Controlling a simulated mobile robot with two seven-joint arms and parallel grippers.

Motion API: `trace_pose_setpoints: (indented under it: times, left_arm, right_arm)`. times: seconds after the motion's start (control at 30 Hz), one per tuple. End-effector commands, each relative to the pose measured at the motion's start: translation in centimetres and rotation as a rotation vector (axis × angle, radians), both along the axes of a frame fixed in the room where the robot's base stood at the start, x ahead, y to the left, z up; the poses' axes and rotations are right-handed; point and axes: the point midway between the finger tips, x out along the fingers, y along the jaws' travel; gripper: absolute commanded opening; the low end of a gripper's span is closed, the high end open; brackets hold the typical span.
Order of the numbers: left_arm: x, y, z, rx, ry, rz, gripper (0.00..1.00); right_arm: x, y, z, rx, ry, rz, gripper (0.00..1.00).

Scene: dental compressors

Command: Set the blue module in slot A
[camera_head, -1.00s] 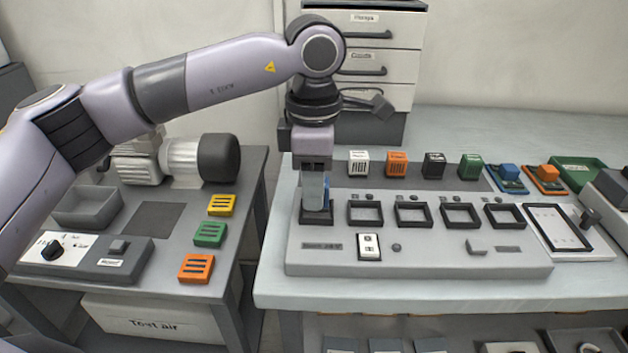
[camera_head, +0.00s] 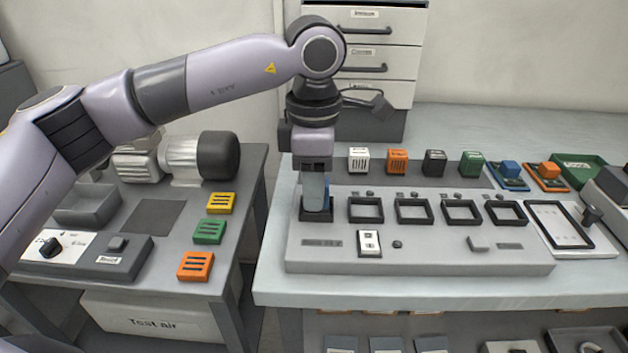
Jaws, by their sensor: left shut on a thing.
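My left gripper (camera_head: 315,192) points straight down over the leftmost slot (camera_head: 316,216) of the grey board. It is shut on the blue module (camera_head: 327,205), which is mostly hidden behind the fingers; only a little blue shows. The module is at the slot's dark frame, but I cannot tell whether it is fully seated. Several empty dark-framed slots continue to the right, beginning with one (camera_head: 365,210) beside the leftmost. Slot letters are too small to read. My right gripper is not in view.
White (camera_head: 358,159), orange (camera_head: 397,161), black (camera_head: 434,162) and green (camera_head: 471,164) modules stand behind the board. A framed tray (camera_head: 557,224) lies to its right. Yellow (camera_head: 221,203), green (camera_head: 210,231) and orange (camera_head: 195,266) blocks lie on the left table, across a gap.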

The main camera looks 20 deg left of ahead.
Motion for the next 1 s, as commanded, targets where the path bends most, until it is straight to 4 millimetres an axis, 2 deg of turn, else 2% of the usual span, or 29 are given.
trace_pose_setpoints:
  times: [0.23, 1.0]
  left_arm:
    - [0.00, 0.02, -0.81, -0.001, -0.001, 0.000, 0.05]
    - [0.00, 0.02, -1.20, 0.000, -0.001, 0.000, 0.05]
  right_arm:
    - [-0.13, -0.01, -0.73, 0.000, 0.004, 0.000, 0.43]
    - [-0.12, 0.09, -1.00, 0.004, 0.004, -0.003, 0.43]
